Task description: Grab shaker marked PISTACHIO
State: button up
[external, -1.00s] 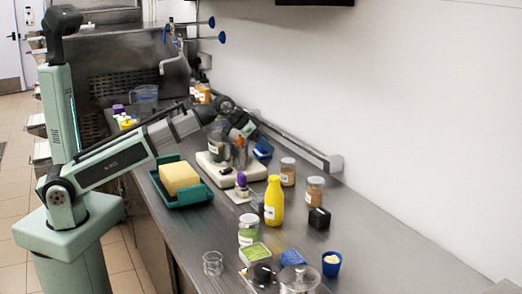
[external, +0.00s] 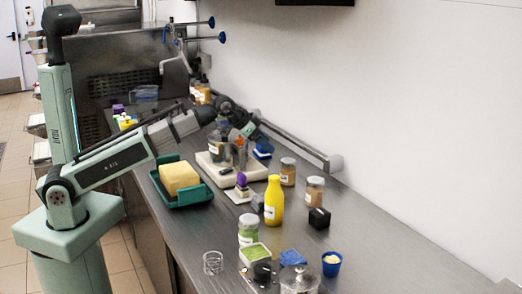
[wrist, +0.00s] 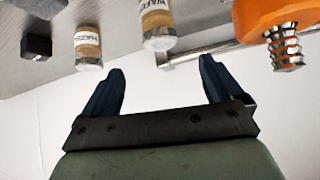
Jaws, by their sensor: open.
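A clear jar with a pale lid, green contents and a white label (external: 248,230) stands upright on the counter in front of the yellow bottle. Its label is too small to read, and no label reading PISTACHIO is legible. My gripper (wrist: 160,70) is open, with nothing between its dark blue fingers. In the external view it is at the back of the counter near the white board, well away from the green jar. The wrist view shows two tan shakers, one labelled "HAZ…" (wrist: 88,48) and one "WAF…" (wrist: 157,24), beyond the fingertips.
A yellow bottle (external: 273,200) and a black box (external: 319,218) stand mid-counter. A teal tray (external: 205,193) holds a yellow block (external: 180,178). An orange object with a ribbed metal end (wrist: 270,20) is close by my gripper. The wall borders the counter's right side.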

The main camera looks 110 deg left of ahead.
jog(key=w+d+r+m, duration=0.2)
jog(key=w+d+m, duration=0.3)
jog(key=w+d, duration=0.4)
jog(key=w+d+r+m, duration=0.1)
jog(key=w+d+m, duration=0.5)
jog(key=d, duration=0.5)
jog(key=m+g+h, duration=0.4)
jog(key=m+g, duration=0.4)
jog(key=m, duration=0.1)
send_over(250, 219)
jog(key=shift+w+a+f, duration=0.15)
jog(key=shift+f, duration=0.2)
jog(key=shift+w+a+f, duration=0.1)
jog(key=shift+f, duration=0.25)
jog(key=shift+s+d+f, duration=0.1)
jog(key=shift+s+d, duration=0.1)
notch_tip(250, 219, down, 8)
jog(key=shift+s+f, duration=0.1)
jog(key=shift+f, duration=0.1)
jog(key=shift+s+a+f, duration=0.1)
jog(key=shift+f, duration=1.2)
jog(key=shift+s+a+f, duration=0.1)
jog(key=shift+f, duration=1.2)
